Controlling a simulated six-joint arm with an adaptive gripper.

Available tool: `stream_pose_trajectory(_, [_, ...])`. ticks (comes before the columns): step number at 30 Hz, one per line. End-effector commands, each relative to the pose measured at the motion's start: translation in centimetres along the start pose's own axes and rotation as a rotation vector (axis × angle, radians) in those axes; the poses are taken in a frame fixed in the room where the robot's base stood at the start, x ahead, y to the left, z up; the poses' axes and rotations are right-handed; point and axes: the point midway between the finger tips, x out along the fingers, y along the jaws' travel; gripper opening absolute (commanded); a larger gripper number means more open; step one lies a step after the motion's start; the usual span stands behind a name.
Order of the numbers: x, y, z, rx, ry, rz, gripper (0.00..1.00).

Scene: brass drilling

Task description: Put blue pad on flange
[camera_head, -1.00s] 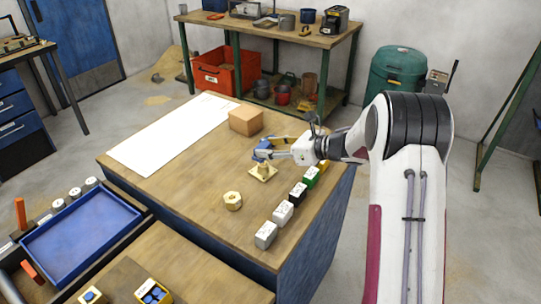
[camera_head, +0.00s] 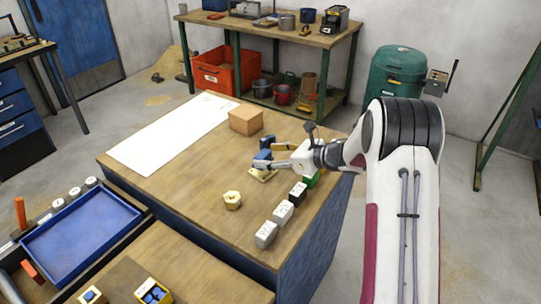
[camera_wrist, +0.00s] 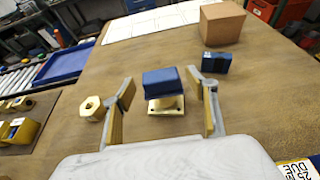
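The blue pad (camera_head: 262,156) sits on top of the brass flange (camera_head: 263,175) on the wooden table. In the wrist view, the pad (camera_wrist: 163,82) covers the top of the flange, and the square base of the flange (camera_wrist: 166,104) shows below it. My gripper (camera_head: 270,160) is around the pad. In the wrist view, its fingers (camera_wrist: 160,84) are spread wide, with a gap on each side of the pad. A second blue block (camera_wrist: 217,62) lies behind, to the right of the pad; it also shows in the head view (camera_head: 267,142).
A brass nut (camera_head: 232,200) lies left of and in front of the flange. A row of labelled blocks (camera_head: 283,212) lines the table's right edge. A cardboard box (camera_head: 245,120) and a white sheet (camera_head: 172,135) are farther back. A blue tray (camera_head: 80,230) is at lower left.

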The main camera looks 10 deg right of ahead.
Motion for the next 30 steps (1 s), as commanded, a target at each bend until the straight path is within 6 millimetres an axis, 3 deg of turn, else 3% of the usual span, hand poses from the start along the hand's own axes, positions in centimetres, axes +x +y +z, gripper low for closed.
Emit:
stream_pose_trajectory(14, [-0.8, -0.1, 0.3, -0.002, 0.000, -0.001, 0.58])
stream_pose_trajectory(20, [-3.0, -0.1, 0.3, -0.001, -0.001, -0.002, 0.58])
stream_pose_trajectory(30, [-8.2, -0.1, 0.3, -0.001, 0.000, -0.004, 0.58])
